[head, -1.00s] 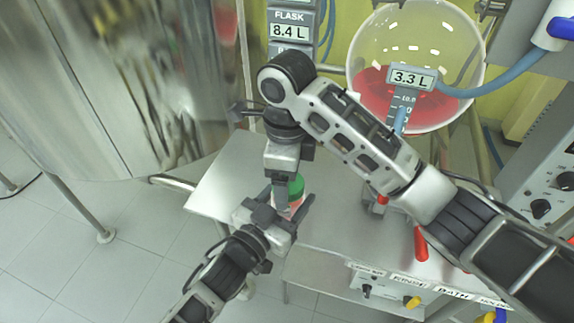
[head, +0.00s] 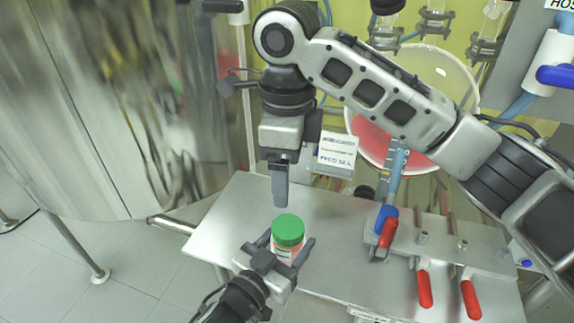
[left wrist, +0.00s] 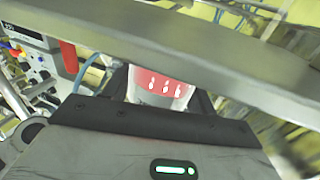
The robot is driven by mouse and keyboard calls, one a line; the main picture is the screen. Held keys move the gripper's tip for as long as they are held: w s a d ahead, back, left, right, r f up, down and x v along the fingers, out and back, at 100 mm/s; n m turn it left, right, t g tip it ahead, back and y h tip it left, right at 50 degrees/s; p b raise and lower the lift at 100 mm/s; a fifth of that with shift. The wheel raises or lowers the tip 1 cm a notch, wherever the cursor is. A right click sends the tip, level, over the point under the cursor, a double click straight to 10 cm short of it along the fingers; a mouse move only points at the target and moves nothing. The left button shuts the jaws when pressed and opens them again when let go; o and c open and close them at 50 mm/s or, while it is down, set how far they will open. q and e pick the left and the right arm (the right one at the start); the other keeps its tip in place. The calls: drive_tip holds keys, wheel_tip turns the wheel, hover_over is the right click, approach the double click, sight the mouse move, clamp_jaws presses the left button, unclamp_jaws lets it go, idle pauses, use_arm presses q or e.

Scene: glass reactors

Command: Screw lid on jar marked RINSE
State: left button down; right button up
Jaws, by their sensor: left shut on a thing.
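A jar (head: 286,255) with a pale label and reddish contents stands upright at the front of the grey bench. A green lid (head: 288,230) sits on its top; I cannot tell how tightly. My left gripper (head: 277,257) is shut around the jar's body from the front, below the lid. The jar's label is too small to read, and part of the body is hidden by the fingers. My right gripper (head: 280,198) points down above and just behind the lid, apart from it. Its fingers overlap in view, so its opening does not show.
The bench top (head: 222,232) is clear left of the jar. A valve manifold with red handles (head: 388,234) stands to the right. A round glass vessel (head: 455,88) with red liquid is behind my right arm. A large steel tank (head: 110,110) fills the left.

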use_arm(q)
drive_tip(key=shift+c, duration=1.9)
unclamp_jaws()
drive_tip(key=b+v, duration=0.1)
drive_tip(key=v, duration=1.5)
drive_tip(key=shift+f, duration=0.15)
